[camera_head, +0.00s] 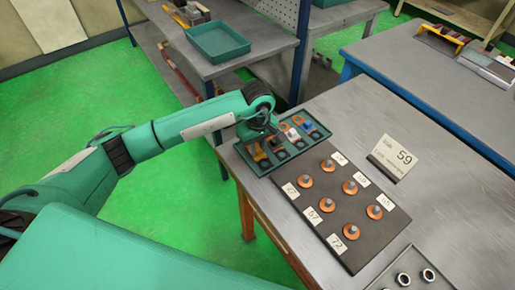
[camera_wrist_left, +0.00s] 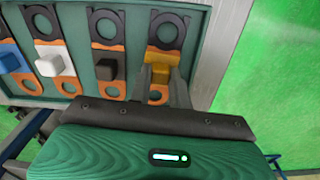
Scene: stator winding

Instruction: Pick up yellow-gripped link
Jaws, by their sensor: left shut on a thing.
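The yellow-gripped link (camera_wrist_left: 163,57) shows in the left wrist view at the right end of a row of links. It has dark and copper-coloured ring ends. It also shows in the head view (camera_head: 260,154), partly hidden by my gripper. My left gripper (camera_wrist_left: 162,78) is shut on its yellow grip, and the link appears to be at its place in the green tray (camera_head: 324,129). Links with a black grip (camera_wrist_left: 107,68), a white grip (camera_wrist_left: 50,63) and a blue grip (camera_wrist_left: 9,62) lie beside it. My right gripper is not in view.
A dark board (camera_head: 328,205) with several copper discs and number cards lies beside the tray. A sign reading 59 (camera_head: 393,157) stands behind it. A tray with metal rings (camera_head: 413,270) is at the front right. The bench (camera_head: 415,120) is clear at the back right.

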